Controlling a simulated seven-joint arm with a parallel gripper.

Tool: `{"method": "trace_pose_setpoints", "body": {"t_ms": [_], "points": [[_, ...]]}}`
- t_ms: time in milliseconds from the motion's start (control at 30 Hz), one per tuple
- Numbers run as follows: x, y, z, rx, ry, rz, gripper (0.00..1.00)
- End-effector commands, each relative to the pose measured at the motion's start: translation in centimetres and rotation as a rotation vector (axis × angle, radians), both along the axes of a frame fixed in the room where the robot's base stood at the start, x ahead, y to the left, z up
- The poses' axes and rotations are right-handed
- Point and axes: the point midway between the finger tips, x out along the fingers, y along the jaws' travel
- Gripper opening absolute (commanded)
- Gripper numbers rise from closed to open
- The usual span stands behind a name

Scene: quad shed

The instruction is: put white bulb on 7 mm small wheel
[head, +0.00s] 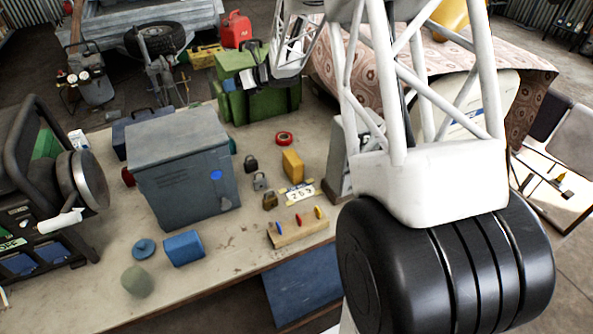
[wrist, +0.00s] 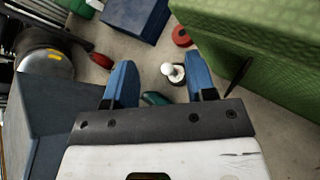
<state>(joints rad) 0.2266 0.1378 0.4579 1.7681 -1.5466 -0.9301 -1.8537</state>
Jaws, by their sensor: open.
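In the wrist view the white bulb (wrist: 167,69) shows between my two blue fingers, with bare bench around it. A small dark round thing (wrist: 179,80) is beside or under it; I cannot tell whether this is the 7 mm small wheel or whether the bulb rests on it. My gripper (wrist: 160,62) is open, one finger on each side of the bulb with gaps. In the head view my gripper (head: 252,80) appears small near the green crate. I cannot make out the bulb there.
A grey box (head: 190,170) stands left on the bench, and a green crate (head: 258,105) at the back. A small green thing (wrist: 155,98) is near my fingers.

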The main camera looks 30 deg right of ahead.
Motion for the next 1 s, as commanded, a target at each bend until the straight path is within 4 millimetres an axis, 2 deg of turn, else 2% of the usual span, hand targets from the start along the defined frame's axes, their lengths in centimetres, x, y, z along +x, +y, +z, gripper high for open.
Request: {"method": "trace_pose_setpoints", "body": {"t_ms": [33, 267, 467, 600, 767, 1000], "points": [[-0.3, 0.1, 1.3, 0.016, 0.017, -0.061, 0.51], [-2.2, -0.5, 6.6, 0.153, 0.133, -0.409, 0.51], [-5.7, -1.4, 10.8, 0.336, 0.244, -0.735, 0.51], [-9.0, -2.1, 12.9, 0.489, 0.325, -0.957, 0.51], [-13.7, -2.7, 14.6, 0.679, 0.419, -1.2, 0.51], [-22.1, -2.9, 15.7, 0.99, 0.572, -1.549, 0.51]]}}
